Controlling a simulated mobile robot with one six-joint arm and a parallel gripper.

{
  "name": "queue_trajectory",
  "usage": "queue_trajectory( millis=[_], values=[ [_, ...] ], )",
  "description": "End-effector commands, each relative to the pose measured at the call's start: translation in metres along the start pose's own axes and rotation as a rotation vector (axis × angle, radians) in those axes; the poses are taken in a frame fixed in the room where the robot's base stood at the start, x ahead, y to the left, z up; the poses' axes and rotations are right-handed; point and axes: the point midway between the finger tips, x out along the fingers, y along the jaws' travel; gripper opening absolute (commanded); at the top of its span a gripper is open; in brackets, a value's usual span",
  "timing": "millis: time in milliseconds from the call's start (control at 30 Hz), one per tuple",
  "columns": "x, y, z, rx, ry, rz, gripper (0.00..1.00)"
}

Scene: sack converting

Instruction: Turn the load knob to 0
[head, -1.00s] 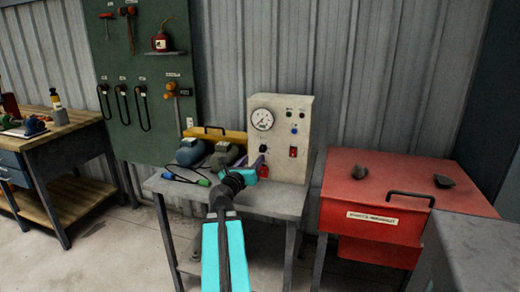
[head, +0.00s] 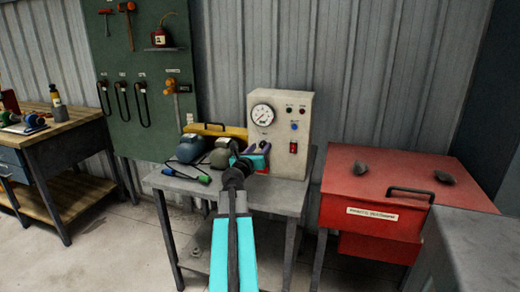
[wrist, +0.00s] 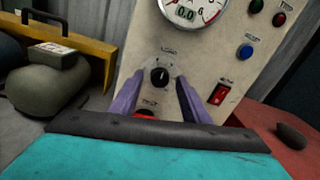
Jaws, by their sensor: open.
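The load knob (wrist: 159,76) is a small round black knob under the LOAD label on a beige control panel (head: 275,107). Its light mark points roughly upward; the scale numbers are too small to read. My gripper (wrist: 160,82) is open, with one purple finger on each side of the knob in the wrist view. I cannot tell whether the fingers touch it. In the head view my gripper (head: 257,149) is in front of the panel's lower left part. A round gauge (wrist: 195,8) above the knob has a display that seems to read 0.0.
A red rocker switch (wrist: 220,93) and a blue button (wrist: 246,52) are right of the knob. A red part (wrist: 145,115) sits just below it, partly hidden. Rounded blue and grey-green objects (head: 220,156) and a yellow bar stand left on the grey table (head: 275,200).

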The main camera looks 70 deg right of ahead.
Motion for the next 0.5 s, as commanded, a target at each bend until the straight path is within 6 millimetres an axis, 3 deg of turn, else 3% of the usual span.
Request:
queue_trajectory(
  millis=[333, 500],
  values=[
    [0.0013, -0.0003, 0.0, 0.0, 0.0, 0.0, 0.41],
    [0.0012, -0.0004, 0.0, 0.0, 0.0, 0.0, 0.12]
  ],
)
